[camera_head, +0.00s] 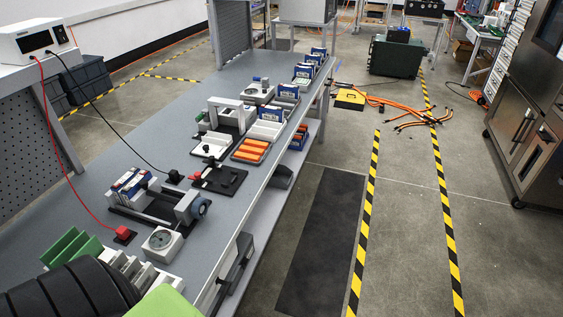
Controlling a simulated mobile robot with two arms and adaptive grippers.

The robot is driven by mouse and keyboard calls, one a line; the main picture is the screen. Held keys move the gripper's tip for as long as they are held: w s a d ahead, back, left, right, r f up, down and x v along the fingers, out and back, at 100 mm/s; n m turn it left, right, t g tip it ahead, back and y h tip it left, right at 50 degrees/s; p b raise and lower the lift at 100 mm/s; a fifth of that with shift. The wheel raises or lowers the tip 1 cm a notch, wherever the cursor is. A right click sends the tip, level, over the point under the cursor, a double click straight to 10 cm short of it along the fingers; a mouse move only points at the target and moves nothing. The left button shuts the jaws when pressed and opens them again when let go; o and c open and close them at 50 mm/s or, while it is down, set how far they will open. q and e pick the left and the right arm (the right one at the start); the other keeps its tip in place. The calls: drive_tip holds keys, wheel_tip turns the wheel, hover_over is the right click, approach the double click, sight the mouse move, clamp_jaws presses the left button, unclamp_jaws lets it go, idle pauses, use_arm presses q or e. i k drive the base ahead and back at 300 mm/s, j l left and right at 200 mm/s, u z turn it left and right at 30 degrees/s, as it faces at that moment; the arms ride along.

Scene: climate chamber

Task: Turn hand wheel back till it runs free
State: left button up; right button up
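A vise-like fixture (155,200) stands on a dark base plate on the grey workbench, at the left of the view. A round blue-grey hand wheel (201,207) sits at its right end, facing the bench's front edge. A blue-and-white block (131,181) lies at the fixture's left end. Whether the fixture's jaw touches the block cannot be told at this size. Neither of my grippers is in view, and nothing is seen touching the wheel.
A white dial gauge (162,243) stands close in front of the fixture. A red plug (123,232) with a red cable is to its left. A black plate fixture (219,179) and an orange-filled tray (251,150) lie farther along. The floor mat (322,240) is clear.

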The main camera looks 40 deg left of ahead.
sight(199, 209)
drive_tip(key=i+l+u, duration=0.1)
drive_tip(key=i+u, duration=0.15)
drive_tip(key=i, duration=0.2)
drive_tip(key=i+l+u, duration=0.15)
drive_tip(key=i+u, duration=0.15)
drive_tip(key=i, duration=0.15)
drive_tip(key=i+l+u, duration=0.25)
drive_tip(key=i+l, duration=0.05)
drive_tip(key=i, duration=0.1)
